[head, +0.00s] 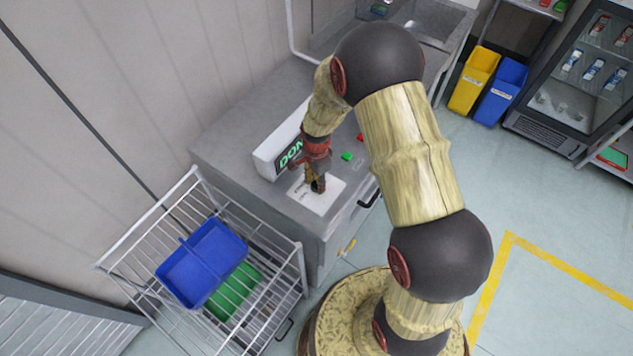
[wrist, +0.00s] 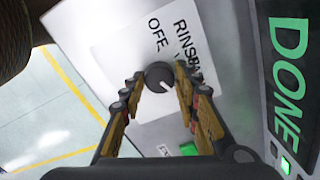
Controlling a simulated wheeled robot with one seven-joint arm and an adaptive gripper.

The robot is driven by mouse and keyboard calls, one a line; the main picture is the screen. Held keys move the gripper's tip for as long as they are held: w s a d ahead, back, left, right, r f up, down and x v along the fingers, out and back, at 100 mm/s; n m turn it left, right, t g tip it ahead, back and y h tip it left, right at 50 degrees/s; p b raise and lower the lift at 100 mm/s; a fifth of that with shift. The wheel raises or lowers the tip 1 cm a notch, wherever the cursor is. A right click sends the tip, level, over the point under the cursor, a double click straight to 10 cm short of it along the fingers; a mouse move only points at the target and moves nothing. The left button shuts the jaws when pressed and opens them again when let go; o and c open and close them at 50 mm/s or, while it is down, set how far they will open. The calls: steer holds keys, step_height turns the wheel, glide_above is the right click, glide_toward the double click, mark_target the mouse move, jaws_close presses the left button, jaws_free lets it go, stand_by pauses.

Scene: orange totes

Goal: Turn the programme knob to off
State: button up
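The programme knob (wrist: 159,76) is a small dark round knob on a white label plate in the wrist view. My gripper (wrist: 160,80) is open, with one finger on each side of the knob. Contact cannot be told. In the head view my gripper (head: 317,184) is over the plate (head: 329,190) and hides the knob.
A display (head: 284,153) reading DONE stands beside the plate on the grey machine (head: 232,137). A green button (head: 346,156) and a red button (head: 361,137) are close by. A wire rack (head: 302,268) with a blue tray (head: 203,262) stands at the left.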

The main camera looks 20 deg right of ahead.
steer(key=c, duration=0.6)
steer(key=shift+n, duration=0.3)
steer(key=n+b, duration=0.1)
steer(key=n, duration=0.5)
steer(key=n+b, duration=0.1)
steer(key=n, duration=0.5)
steer(key=shift+n, duration=0.4)
steer(key=n, duration=0.7)
steer(key=shift+b, duration=0.35)
steer(key=n, duration=0.6)
steer(key=shift+n, duration=0.3)
